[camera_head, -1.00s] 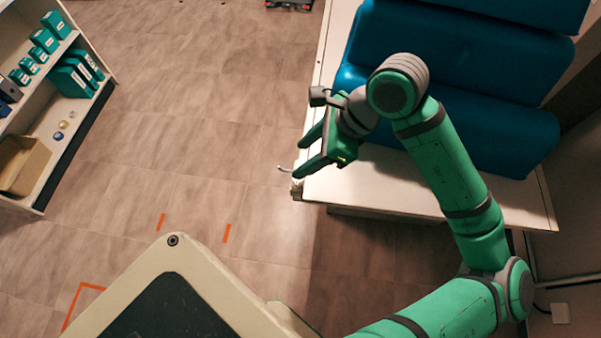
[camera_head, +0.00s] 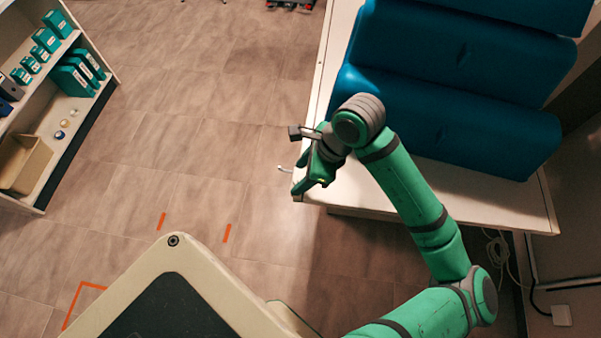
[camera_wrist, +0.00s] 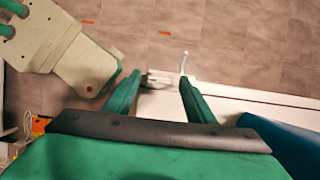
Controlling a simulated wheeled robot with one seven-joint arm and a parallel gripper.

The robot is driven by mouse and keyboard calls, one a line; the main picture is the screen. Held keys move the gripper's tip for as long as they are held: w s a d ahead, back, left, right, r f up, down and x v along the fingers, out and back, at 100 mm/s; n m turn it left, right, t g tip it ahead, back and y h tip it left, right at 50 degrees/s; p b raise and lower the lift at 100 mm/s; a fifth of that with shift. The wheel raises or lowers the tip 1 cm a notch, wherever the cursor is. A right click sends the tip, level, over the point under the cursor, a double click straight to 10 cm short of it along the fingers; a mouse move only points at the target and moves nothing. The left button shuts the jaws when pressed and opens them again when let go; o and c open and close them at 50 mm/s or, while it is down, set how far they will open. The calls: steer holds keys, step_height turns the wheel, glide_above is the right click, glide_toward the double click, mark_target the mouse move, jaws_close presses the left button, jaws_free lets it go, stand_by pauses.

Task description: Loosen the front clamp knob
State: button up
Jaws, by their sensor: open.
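The front clamp sits at the near left corner of the white bench. Its pale lever-like knob (camera_head: 284,169) sticks out past the bench edge in the head view. In the wrist view the pale handle (camera_wrist: 184,62) stands up near the right fingertip, and a small grey clamp part (camera_wrist: 156,79) lies between the fingers. My gripper (camera_head: 303,174) is over this corner, tilted downward, its green fingers partly hiding the clamp. In the wrist view my gripper (camera_wrist: 159,78) is open with nothing held. I cannot tell whether a finger touches the knob.
The white bench (camera_head: 440,205) carries large blue cushions (camera_head: 450,120) behind my gripper. A shelf (camera_head: 75,110) with teal boxes stands at the left. The tiled floor left of the bench is open. Loose cables (camera_head: 500,250) lie at the lower right.

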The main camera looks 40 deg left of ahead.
steer(key=shift+f, duration=0.25)
steer(key=shift+d, duration=0.1)
steer(key=shift+s, duration=0.15)
steer(key=c, duration=1)
steer(key=shift+c, duration=0.2)
